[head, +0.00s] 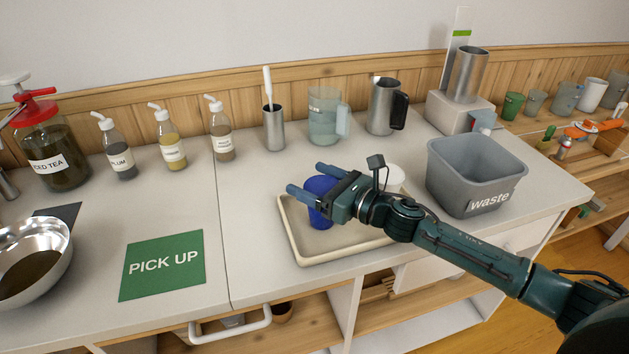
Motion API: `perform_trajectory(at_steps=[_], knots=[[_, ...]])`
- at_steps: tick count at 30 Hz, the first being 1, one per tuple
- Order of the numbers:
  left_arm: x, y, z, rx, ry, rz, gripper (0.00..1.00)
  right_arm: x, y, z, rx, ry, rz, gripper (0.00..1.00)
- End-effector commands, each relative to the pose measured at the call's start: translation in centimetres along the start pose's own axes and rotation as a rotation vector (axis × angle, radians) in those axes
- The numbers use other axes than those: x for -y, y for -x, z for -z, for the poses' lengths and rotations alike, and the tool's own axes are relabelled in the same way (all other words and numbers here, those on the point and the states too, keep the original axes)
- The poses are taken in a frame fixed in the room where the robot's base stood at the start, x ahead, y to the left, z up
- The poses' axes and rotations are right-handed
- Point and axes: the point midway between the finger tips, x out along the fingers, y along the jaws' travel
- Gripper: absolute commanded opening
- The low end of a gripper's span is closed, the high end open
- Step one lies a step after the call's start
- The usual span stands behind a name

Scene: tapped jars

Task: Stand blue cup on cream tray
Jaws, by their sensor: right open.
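The blue cup (321,215) stands upright at the left part of the cream tray (304,258); it appears to rest on the tray floor. My right gripper (308,179) reaches in from the right over the tray, its fingers open and pointing left. The fingers are at the cup's upper part, and one crosses in front of it, hiding some of the cup. I cannot tell whether they touch it. My left gripper is not in view.
A grey waste bin (470,175) stands right of the tray. A green PICK UP mat (162,265) lies to the left, with a steel bowl (35,255) beyond it. Bottles, a clear jug (323,115) and a steel pitcher (381,105) line the back.

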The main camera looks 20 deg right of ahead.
Motion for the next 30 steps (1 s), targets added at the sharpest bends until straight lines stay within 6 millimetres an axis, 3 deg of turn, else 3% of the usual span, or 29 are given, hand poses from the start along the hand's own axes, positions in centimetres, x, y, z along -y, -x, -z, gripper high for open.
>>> perform_trajectory(at_steps=[18, 30], knots=[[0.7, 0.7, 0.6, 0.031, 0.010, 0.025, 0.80, -0.2, 0.0, -2.7, 0.000, 0.000, 0.000, 0.80], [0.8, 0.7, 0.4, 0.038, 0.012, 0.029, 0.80, -0.2, 0.0, -2.9, 0.000, 0.000, 0.000, 0.80]])
